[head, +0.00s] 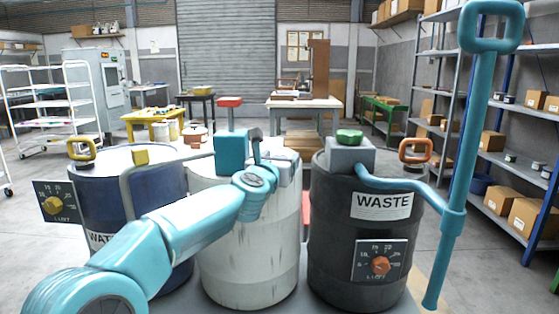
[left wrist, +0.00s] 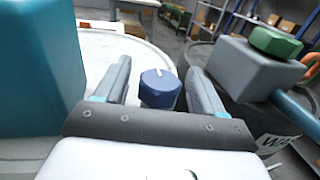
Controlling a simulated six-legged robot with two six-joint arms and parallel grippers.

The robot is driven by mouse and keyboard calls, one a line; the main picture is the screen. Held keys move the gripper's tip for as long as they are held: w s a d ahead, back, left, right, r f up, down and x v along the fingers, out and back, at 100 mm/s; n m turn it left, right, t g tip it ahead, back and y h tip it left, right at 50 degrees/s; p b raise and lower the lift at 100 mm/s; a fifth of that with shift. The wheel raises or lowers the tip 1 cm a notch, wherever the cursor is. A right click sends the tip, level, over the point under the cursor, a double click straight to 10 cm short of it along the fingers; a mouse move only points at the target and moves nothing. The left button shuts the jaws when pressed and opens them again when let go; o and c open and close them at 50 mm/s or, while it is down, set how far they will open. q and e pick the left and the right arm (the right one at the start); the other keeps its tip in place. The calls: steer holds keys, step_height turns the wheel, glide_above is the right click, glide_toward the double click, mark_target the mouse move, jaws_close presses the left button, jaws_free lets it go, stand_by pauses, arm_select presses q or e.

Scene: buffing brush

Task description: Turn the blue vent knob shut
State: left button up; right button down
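The blue vent knob (left wrist: 160,88) stands on top of the white drum (left wrist: 125,45), with a white mark on its cap. In the left wrist view it sits between the two fingers of my left gripper (left wrist: 162,84), which are open, with a gap visible on each side. In the head view my left arm reaches from the lower left to the white drum (head: 250,245), and my left gripper (head: 265,150) is over its top. I cannot make out the knob in the head view. My right gripper does not show.
A teal block with a red cap (head: 231,150) stands beside my left gripper. The black waste drum (head: 345,230) at right carries a green knob (head: 349,136), an orange handle (head: 415,150) and a tall teal pump (head: 465,150). A dark blue drum (head: 120,195) stands at left.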

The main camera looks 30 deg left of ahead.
arm_select(q)
steer(key=shift+s+d, duration=0.15)
steer(key=shift+s, duration=0.2)
steer(key=b+v, duration=0.1)
steer(key=v, duration=1.4)
steer(key=shift+s, duration=0.3)
